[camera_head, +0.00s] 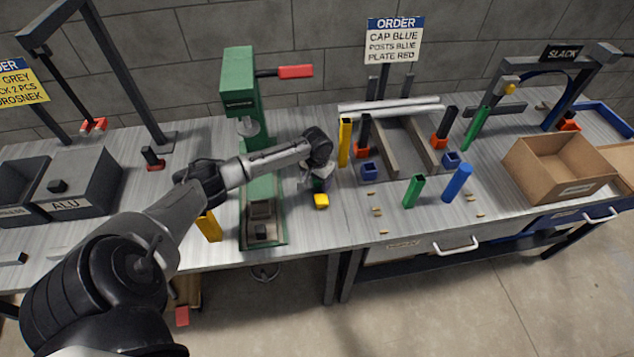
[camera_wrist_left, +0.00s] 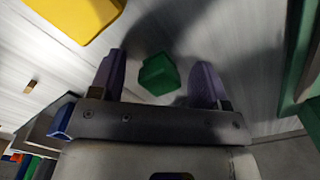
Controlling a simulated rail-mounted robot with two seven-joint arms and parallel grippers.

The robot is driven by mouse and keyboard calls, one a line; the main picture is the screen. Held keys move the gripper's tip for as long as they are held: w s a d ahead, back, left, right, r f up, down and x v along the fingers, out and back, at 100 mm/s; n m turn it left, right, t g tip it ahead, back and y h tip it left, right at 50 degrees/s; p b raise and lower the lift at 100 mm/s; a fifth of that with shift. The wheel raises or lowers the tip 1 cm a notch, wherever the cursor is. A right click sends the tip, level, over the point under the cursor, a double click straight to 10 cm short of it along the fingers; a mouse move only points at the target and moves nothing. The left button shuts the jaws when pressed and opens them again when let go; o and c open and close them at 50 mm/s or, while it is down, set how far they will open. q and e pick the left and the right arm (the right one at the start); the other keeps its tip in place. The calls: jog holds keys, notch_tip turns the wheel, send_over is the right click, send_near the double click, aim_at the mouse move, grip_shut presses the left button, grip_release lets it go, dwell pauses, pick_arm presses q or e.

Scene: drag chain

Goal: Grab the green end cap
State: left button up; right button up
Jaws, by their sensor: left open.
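The green end cap (camera_wrist_left: 158,74) shows in the left wrist view, on the light bench top between the two purple fingers of my left gripper (camera_wrist_left: 157,78). The fingers are apart, and some space shows between the cap and each finger. In the head view my left gripper (camera_head: 318,177) points down at the bench just right of the green press; the green cap is mostly hidden there by the gripper. A yellow cap (camera_head: 321,201) lies close in front of the gripper, and it also shows large at the top left of the wrist view (camera_wrist_left: 75,12). My right gripper is not in view.
The green press (camera_head: 243,85) stands close left of the gripper. A yellow post (camera_head: 345,142) stands to its right, with a blue cap (camera_head: 369,171), a green post (camera_head: 413,191) and a blue post (camera_head: 457,183) beyond. A cardboard box (camera_head: 558,168) sits far right.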

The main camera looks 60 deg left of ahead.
pick_arm(q)
jog(key=shift+c, duration=0.3)
jog(key=c, duration=0.9)
jog(key=shift+r, duration=0.1)
jog(key=shift+c, duration=0.2)
